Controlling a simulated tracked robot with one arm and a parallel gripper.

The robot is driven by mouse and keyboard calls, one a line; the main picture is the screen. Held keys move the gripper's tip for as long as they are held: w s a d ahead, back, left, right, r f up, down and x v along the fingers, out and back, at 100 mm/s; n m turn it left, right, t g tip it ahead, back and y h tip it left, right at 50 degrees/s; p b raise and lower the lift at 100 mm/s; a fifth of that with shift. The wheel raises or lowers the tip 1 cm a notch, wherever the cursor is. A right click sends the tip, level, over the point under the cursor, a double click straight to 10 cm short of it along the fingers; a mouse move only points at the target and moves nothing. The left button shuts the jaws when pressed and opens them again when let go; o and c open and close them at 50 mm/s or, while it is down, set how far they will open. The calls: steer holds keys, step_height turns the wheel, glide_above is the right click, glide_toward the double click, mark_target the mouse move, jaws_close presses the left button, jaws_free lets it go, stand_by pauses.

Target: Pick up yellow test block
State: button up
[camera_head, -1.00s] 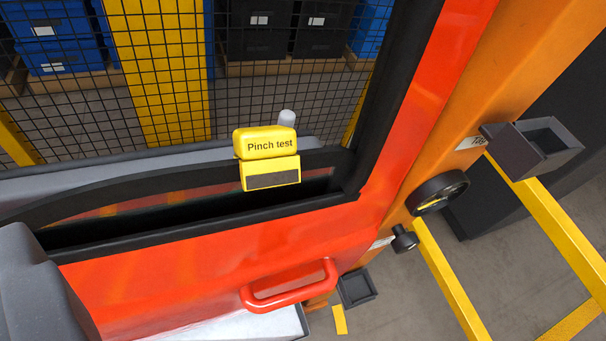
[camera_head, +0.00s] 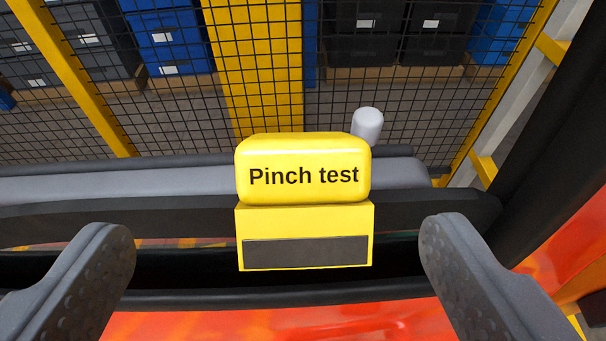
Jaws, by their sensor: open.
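The yellow test block (camera_head: 303,173), rounded and marked "Pinch test", sits in the middle of the view. Directly below it is a yellow holder (camera_head: 304,219) with a dark grey strip on its front, at the window opening of the red door (camera_head: 270,325). My gripper (camera_head: 277,245) is open. One dark grey finger shows at the lower left and the other at the lower right, with the block and holder between and ahead of them. Neither finger appears to touch the block. The block's underside and back are hidden.
A pale grey knob (camera_head: 367,125) stands just behind the block to the right. The black window frame (camera_head: 440,212) runs across the view below and beside the block. Behind is a black wire mesh fence with yellow posts (camera_head: 258,70), with blue bins (camera_head: 170,45) and dark bins beyond.

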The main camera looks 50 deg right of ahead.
mark_target(293, 184)
steer(key=shift+p+x, duration=0.3)
steer(key=shift+x, duration=1.9)
steer(key=shift+w+d+f+p, duration=0.25)
steer(key=shift+d+f+p, duration=0.1)
steer(key=shift+d+f, duration=0.35)
steer(key=shift+p+x, duration=0.45)
steer(key=shift+x, duration=1.2)
steer(key=shift+s+f, duration=0.1)
steer(key=c, duration=1.3)
steer(key=shift+c, duration=0.2)
